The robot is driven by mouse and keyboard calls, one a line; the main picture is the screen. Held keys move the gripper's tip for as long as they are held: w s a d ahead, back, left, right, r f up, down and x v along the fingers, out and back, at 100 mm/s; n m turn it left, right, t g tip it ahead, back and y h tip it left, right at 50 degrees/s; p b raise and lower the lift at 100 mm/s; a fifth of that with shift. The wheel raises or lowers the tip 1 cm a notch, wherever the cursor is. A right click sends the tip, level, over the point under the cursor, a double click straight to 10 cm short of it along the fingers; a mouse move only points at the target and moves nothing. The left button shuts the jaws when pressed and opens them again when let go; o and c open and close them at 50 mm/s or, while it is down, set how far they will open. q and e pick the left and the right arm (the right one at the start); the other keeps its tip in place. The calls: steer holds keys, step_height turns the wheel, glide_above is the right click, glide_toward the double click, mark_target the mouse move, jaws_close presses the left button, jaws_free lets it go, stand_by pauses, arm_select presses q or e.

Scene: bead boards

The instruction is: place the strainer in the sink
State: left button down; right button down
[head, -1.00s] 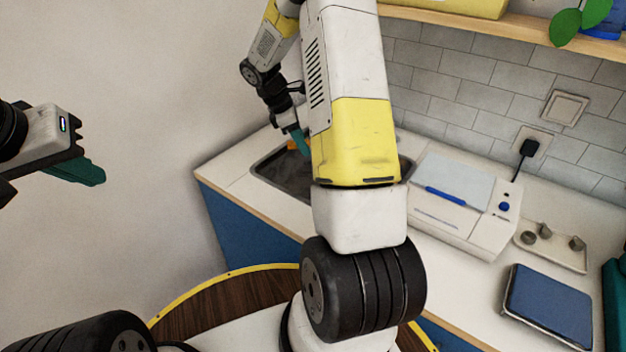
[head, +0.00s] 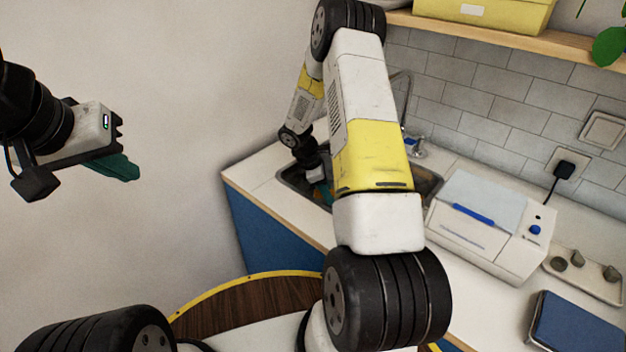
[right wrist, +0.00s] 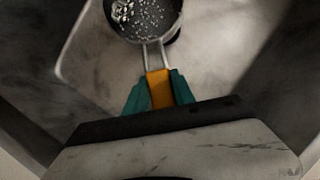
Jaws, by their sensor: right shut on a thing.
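The strainer (right wrist: 146,18) shows at the top of the right wrist view, a round dark bowl with bright specks, cut off by the frame edge. Two thin metal rods join it to an orange handle (right wrist: 159,90). My right gripper (right wrist: 159,88) is shut on that handle with its teal fingers on both sides. In the head view my right gripper (head: 320,187) is down inside the sink (head: 294,180), and my own arm hides much of the basin. Whether the strainer touches the sink floor I cannot tell. My left gripper (head: 122,168) hangs in the air at the left, away from the counter.
A faucet (head: 408,135) stands behind the sink. A white device with a blue handle (head: 480,217) is right of the sink. A tray with knobs (head: 585,272) and a blue pad (head: 572,327) lie further right. A shelf (head: 480,38) runs above.

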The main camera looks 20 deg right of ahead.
steer(key=shift+f, duration=1)
steer(key=c, duration=1.1)
jaws_free()
steer(key=shift+f, duration=0.1)
steer(key=shift+o, duration=0.2)
